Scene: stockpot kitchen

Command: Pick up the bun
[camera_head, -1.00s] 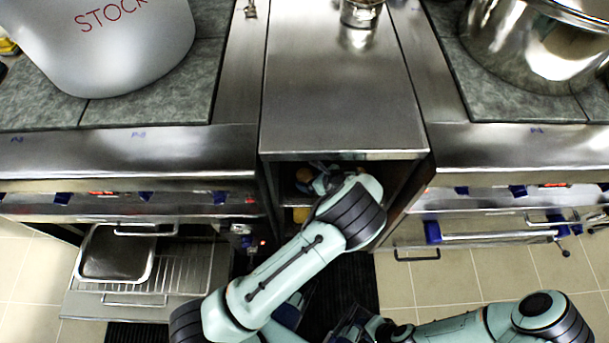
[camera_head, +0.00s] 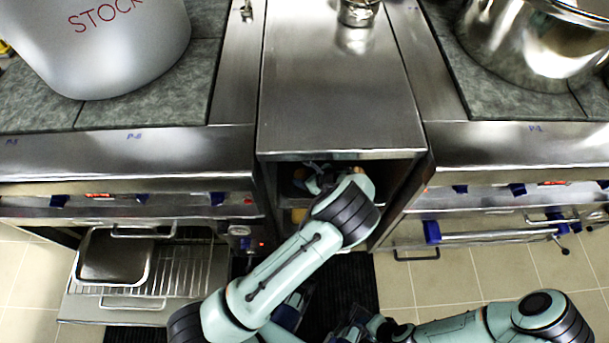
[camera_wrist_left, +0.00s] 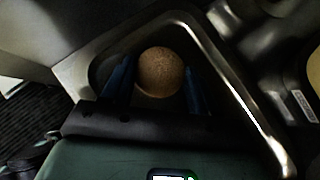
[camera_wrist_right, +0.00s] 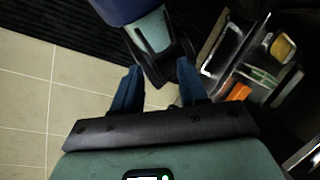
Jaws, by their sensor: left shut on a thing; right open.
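The bun (camera_wrist_left: 159,72) is round and brown. In the left wrist view it sits between the blue fingers of my left gripper (camera_wrist_left: 160,84), which is shut on it. A metal tray (camera_wrist_left: 236,88) with a raised rim lies around and beneath it; I cannot tell whether the bun touches the tray. In the head view my left gripper (camera_head: 318,180) is inside the open compartment under the middle counter, partly hidden by my own wrist. My right gripper (camera_wrist_right: 158,80) is open and empty over the floor in the right wrist view.
The compartment lies under the steel middle counter (camera_head: 335,100). A small yellow item (camera_head: 299,215) shows lower in it. An open oven rack (camera_head: 190,268) with a metal pan (camera_head: 116,258) juts out at left. A stockpot (camera_head: 110,45) and a shiny pot (camera_head: 530,50) stand above.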

